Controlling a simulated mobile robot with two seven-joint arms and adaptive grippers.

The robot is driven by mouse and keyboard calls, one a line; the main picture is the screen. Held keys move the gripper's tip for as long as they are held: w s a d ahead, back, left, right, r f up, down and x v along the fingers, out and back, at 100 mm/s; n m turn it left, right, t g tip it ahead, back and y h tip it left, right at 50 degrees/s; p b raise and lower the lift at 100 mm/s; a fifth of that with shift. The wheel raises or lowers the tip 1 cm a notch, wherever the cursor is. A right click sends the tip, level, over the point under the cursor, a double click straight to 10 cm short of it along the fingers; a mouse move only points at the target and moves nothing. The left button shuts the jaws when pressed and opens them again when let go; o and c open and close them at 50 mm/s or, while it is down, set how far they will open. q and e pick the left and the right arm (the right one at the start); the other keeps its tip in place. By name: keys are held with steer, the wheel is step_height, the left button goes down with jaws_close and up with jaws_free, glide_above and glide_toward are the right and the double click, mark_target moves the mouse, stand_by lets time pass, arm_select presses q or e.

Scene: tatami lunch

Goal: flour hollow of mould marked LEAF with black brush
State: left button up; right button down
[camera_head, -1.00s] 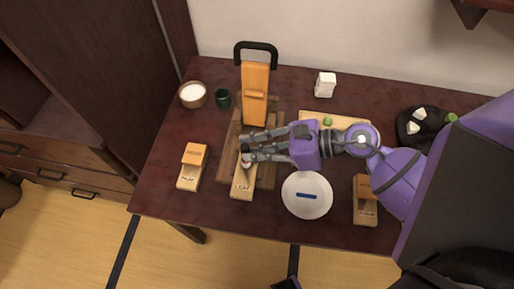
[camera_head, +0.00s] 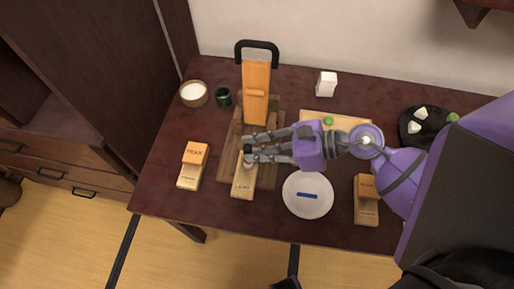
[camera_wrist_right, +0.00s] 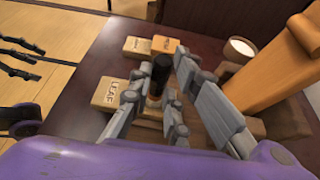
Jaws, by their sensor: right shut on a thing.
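My right gripper (camera_head: 250,151) is shut on the black brush (camera_wrist_right: 161,76) and holds it upright at the back part of the mould marked LEAF (camera_head: 243,186). In the right wrist view the brush stands between the fingers (camera_wrist_right: 155,105), and the LEAF label (camera_wrist_right: 110,88) is readable beside them. The mould is a pale wooden block. Its hollow is hidden by the fingers, and I cannot tell whether the bristles touch it. My left gripper (camera_wrist_right: 40,65) shows at the left edge of the right wrist view, fingers apart and empty.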

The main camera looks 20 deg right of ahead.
steer(key=shift+d, duration=0.2)
steer(key=shift+w+a, duration=0.15)
steer(key=shift+a, duration=0.05)
steer(key=shift+w+a, duration=0.15)
steer(key=shift+d, duration=0.3)
steer(key=shift+a, duration=0.1)
steer(key=shift+s+a, duration=0.15)
steer(key=shift+s, duration=0.15)
steer(key=shift+w, duration=0.15)
stand_by(0.4)
steer(key=shift+r, duration=0.1)
